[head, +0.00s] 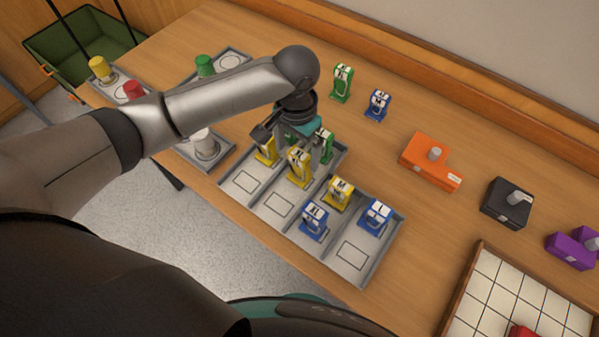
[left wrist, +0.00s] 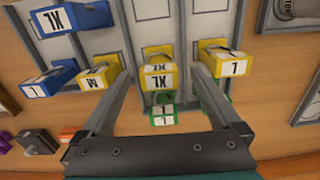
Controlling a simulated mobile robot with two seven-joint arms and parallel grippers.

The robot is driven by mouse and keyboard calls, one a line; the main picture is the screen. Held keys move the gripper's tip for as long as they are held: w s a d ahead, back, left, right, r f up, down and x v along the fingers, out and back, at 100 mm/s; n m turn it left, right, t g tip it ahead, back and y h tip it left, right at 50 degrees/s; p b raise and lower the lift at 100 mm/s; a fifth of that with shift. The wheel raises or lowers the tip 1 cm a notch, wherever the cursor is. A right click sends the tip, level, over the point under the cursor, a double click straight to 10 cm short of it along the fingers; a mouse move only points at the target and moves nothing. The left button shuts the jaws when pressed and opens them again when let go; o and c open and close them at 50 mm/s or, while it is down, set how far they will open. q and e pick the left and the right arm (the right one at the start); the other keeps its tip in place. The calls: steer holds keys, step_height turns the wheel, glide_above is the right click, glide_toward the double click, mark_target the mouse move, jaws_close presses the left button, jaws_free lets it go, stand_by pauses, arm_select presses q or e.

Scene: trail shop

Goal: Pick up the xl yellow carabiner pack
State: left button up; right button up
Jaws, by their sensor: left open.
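The XL yellow carabiner pack (left wrist: 158,77) shows in the left wrist view between my open left fingers (left wrist: 163,68), with a gap on each side. In the head view it is the middle yellow pack (head: 299,168), standing in the grey tray (head: 257,216). My left gripper (head: 294,146) is over it, empty. A yellow L pack (left wrist: 226,62) is beyond the right finger and a yellow M pack (left wrist: 96,77) beyond the left one. A green pack (left wrist: 162,113) is close behind the XL yellow one. My right gripper does not show.
Two blue packs (head: 314,221) (head: 377,215) stand in the tray's right part. A green pack (head: 342,83) and a blue pack (head: 379,105) stand on the table behind. An orange block (head: 425,155) and black block (head: 507,203) are to the right.

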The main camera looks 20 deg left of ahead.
mark_target(299, 167)
arm_select(q)
steer(key=f, duration=0.2)
steer(key=f+b, duration=0.1)
steer(key=f, duration=0.2)
steer(key=shift+w+d+f+b, duration=0.15)
steer(key=shift+w+f+b, duration=0.1)
steer(key=shift+f+b, duration=0.1)
steer(key=shift+r, duration=0.1)
jaws_close()
stand_by(0.5)
